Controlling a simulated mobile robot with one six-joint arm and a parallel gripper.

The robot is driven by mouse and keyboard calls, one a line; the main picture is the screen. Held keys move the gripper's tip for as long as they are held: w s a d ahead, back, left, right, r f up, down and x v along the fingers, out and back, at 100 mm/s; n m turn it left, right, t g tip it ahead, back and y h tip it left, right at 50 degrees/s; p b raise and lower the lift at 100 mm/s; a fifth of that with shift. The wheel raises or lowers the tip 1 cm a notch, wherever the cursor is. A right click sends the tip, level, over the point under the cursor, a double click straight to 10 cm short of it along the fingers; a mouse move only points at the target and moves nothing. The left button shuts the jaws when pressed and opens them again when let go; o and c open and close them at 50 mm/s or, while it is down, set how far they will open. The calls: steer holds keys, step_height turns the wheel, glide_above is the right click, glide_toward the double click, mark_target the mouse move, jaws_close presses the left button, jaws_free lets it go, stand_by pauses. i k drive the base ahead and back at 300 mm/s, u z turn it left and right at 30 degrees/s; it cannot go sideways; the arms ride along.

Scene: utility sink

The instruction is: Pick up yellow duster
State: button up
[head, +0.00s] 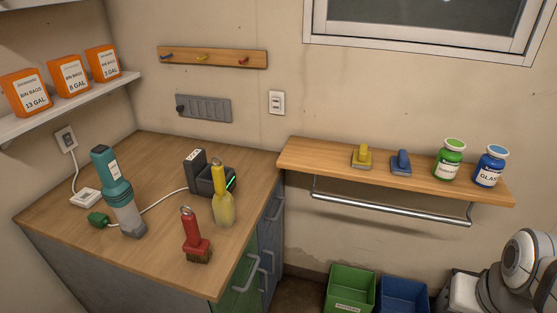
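The yellow duster (223,207) stands upright on the wooden worktop, handle up, with a wider pale yellow lower part. It is near the worktop's right side, just in front of a black charger-like box (214,181). A red brush (195,236) with dark bristles stands to its front left, close but apart. My gripper is not visible; only a white and grey part of my arm shows at the lower right, far from the duster.
A teal handheld vacuum (118,195) stands on the left of the worktop (160,265), near a green plug (98,218) and white cable. A wall shelf (300,155) holds yellow and blue scrubbers and two jars. Green (350,290) and blue (403,295) bins stand below.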

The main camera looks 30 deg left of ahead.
mark_target(222, 203)
steer(key=u, duration=0.45)
steer(key=i, duration=0.7)
steer(key=u, duration=0.5)
steer(key=k, duration=0.9)
steer(key=u, duration=0.15)
steer(key=i, duration=0.9)
steer(key=z, duration=0.05)
